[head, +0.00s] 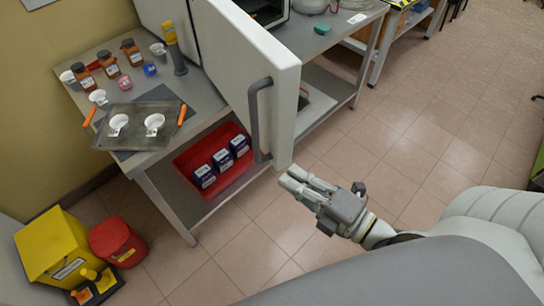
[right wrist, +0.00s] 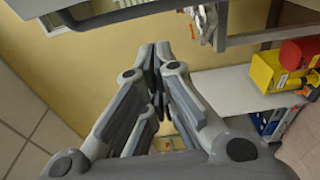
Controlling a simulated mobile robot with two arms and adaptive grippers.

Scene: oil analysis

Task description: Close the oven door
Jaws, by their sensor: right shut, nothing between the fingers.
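The white oven door (head: 268,52) stands open in the head view, swung out from the bench toward me. Its grey bar handle (head: 256,120) runs upright on the left face of the door. The oven body (head: 160,12) shows only in part behind the door, and most of its inside is hidden. My right gripper (head: 290,175) is shut and empty, just right of and below the door's lower corner. It also shows shut in the right wrist view (right wrist: 158,52), with a grey bar, perhaps the handle, near the top left. My left gripper is not in view.
The bench (head: 205,95) left of the door holds bottles, white cups and a metal tray (head: 150,113). A red crate (head: 190,158) with blue boxes sits on its lower shelf. Yellow (head: 55,240) and red bins (head: 115,240) stand at lower left. Tiled floor is clear at right.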

